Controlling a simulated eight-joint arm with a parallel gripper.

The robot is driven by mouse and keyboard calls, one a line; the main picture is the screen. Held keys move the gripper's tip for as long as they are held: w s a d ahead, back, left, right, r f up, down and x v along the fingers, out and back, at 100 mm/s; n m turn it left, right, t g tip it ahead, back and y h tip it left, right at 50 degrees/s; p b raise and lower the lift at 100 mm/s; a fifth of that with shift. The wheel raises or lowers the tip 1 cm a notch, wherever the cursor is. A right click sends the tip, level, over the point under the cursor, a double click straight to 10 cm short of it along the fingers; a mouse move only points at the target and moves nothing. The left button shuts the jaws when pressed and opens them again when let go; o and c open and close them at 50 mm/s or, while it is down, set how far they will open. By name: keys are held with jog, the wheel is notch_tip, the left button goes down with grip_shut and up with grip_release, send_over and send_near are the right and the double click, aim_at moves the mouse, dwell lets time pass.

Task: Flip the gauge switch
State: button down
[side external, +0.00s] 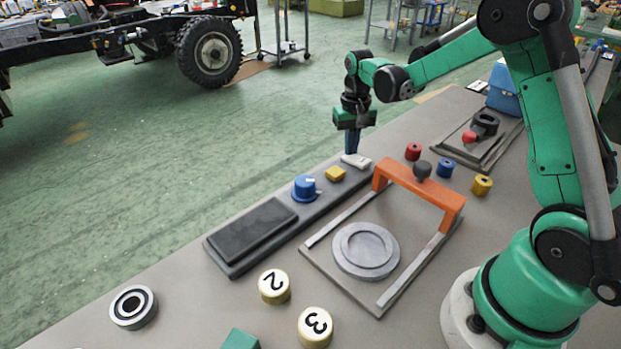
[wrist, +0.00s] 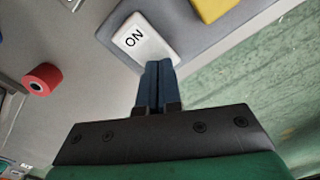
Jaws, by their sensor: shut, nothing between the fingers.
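The gauge switch (side external: 356,161) is a small white rocker at the far end of a dark grey panel. In the wrist view the white switch (wrist: 140,42) shows the letters "ON" and lies just ahead of my fingertips. My gripper (side external: 352,150) points down over that end of the panel, its blue fingers together and empty. In the wrist view my gripper (wrist: 158,68) has its fingertips at or very near the switch's near edge; I cannot tell whether they touch it.
The panel (side external: 225,262) also carries a yellow button (side external: 335,173), a blue knob (side external: 305,188) and a dark screen. An orange-handled frame (side external: 420,190) stands beside it. Red (side external: 413,151), blue (side external: 445,167) and yellow (side external: 482,184) cylinders sit beyond.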

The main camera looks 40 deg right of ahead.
jog(key=shift+r, duration=3.35)
jog(key=shift+a+r, duration=0.1)
jog(key=s+a+r+n+t, duration=0.3)
jog(key=s+a+n+t, duration=0.3)
jog(key=s+a, duration=0.4)
jog(key=shift+s+a+t, duration=0.4)
jog(key=shift+a+t, duration=0.1)
jog(key=shift+a, duration=0.65)
jog(key=shift+r, duration=0.1)
